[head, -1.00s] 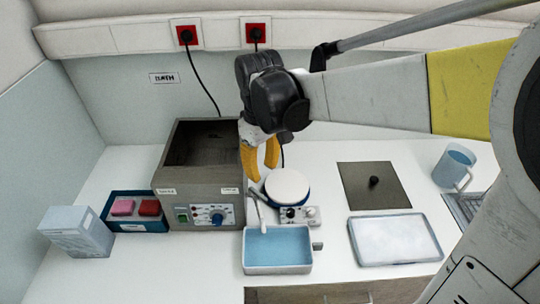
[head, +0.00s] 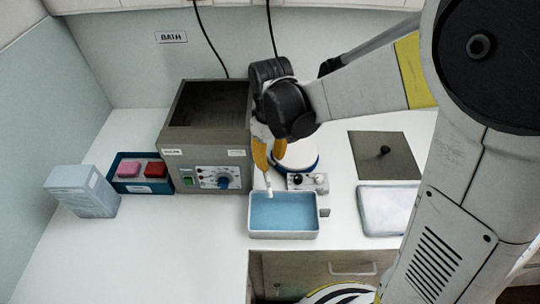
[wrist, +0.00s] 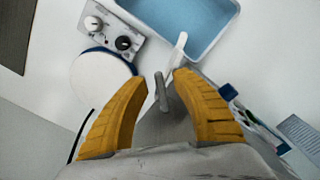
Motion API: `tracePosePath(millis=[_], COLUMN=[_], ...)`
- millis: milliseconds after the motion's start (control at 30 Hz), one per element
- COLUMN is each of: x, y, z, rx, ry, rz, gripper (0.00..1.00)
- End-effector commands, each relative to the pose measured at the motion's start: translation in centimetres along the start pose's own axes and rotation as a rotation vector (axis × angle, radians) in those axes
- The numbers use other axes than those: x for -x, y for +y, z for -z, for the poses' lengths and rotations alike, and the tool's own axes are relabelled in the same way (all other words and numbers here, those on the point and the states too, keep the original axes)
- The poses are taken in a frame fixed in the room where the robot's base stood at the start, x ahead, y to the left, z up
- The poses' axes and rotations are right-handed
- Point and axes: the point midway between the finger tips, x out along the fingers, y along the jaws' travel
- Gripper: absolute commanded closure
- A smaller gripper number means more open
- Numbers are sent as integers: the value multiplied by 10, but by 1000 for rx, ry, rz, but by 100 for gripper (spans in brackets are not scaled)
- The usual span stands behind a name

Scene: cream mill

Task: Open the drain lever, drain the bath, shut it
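The bath (head: 205,140) is a grey open-topped box with a dial panel; its dark inside does not show a water level. My gripper (head: 270,167) points down beside its right wall. Its yellow fingers (wrist: 162,80) stand apart in the wrist view. A thin grey lever (wrist: 160,92) shows between them, apparently touching neither; its setting cannot be told. A white spout-like rod (head: 268,184) runs toward the blue tray (head: 284,235) in front, and also shows in the wrist view (wrist: 176,55). Flow from it cannot be seen.
A round white-topped stirrer with knobs (head: 308,182) stands close to the right of my gripper. A grey lid (head: 385,150) and a pale tray (head: 385,215) lie farther right. A dark blue rack (head: 125,183) and a white box (head: 85,190) stand left. The front-left counter is clear.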

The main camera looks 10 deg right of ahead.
Motion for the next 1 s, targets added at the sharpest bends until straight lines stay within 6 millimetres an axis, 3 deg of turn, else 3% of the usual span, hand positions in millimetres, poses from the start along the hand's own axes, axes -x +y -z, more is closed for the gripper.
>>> tracePosePath(millis=[33, 133, 167, 900, 933, 1000], x=[0, 0, 0, 0, 0, 0], y=[0, 0, 0, -7, -7, -7], z=[0, 0, 0, 0, 0, 0], rx=[0, 0, 0, -138, -138, -138], ry=[0, 0, 0, 0, 0, 0], rz=[0, 0, 0, 0, 0, 0], gripper=[68, 96, 100, 100, 85, 68])
